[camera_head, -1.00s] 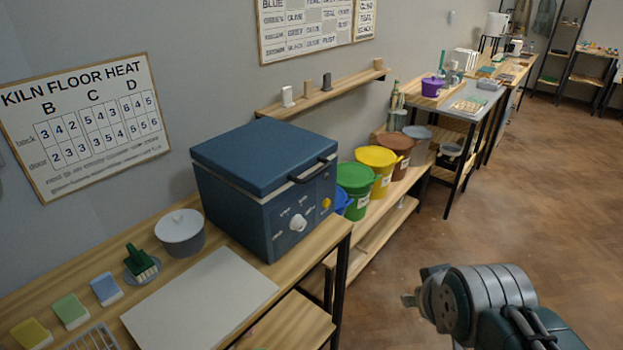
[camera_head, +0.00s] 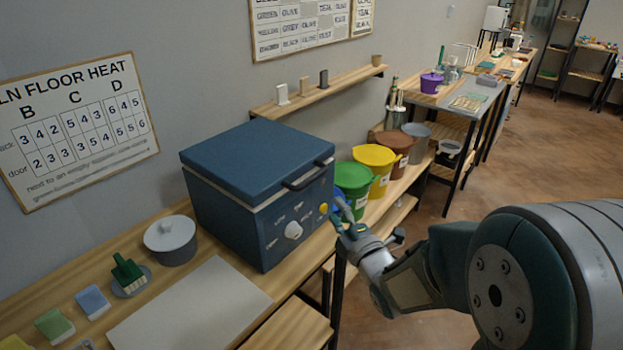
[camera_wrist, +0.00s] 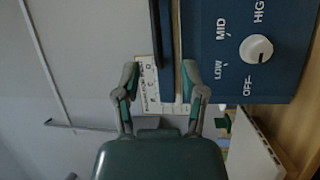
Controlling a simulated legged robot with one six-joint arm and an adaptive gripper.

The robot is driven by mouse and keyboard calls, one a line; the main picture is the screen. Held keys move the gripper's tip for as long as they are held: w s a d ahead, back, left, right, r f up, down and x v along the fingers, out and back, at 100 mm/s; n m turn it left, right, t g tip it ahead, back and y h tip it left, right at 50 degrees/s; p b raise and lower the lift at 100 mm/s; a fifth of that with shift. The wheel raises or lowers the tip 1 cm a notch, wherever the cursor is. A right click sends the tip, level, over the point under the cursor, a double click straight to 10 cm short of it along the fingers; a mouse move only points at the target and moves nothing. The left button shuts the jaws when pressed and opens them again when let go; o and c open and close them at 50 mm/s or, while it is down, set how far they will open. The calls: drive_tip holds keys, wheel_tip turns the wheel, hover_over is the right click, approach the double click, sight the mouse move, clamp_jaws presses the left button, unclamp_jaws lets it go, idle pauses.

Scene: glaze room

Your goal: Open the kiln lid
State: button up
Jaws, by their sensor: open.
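The kiln (camera_head: 228,218) is a dark blue box on the wooden bench. Its blue lid (camera_head: 255,155) lies flat and shut, with a pale seam under it. A dark bar handle (camera_head: 308,176) sticks out from the lid's front edge. My gripper (camera_head: 345,222) is open and empty, off the kiln's right front corner, lower than the handle and apart from it. In the wrist view, my gripper (camera_wrist: 160,80) has its fingers spread, and the lid's edge and dark handle (camera_wrist: 155,40) run sideways-on between them in the picture. The kiln's knob (camera_wrist: 257,49) shows at right.
A white board (camera_head: 190,305) and a lidded grey pot (camera_head: 170,240) lie left of the kiln. Green (camera_head: 352,178) and yellow (camera_head: 375,165) buckets stand on a low shelf behind my gripper. A wall shelf (camera_head: 318,92) is above. The floor at right is free.

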sight(311, 180)
drive_tip(key=shift+n, duration=0.3)
drive_tip(key=x, duration=1.1)
drive_tip(key=shift+s+a+r, duration=0.1)
drive_tip(key=shift+s+a, duration=0.1)
drive_tip(key=shift+a, duration=0.1)
clamp_jaws()
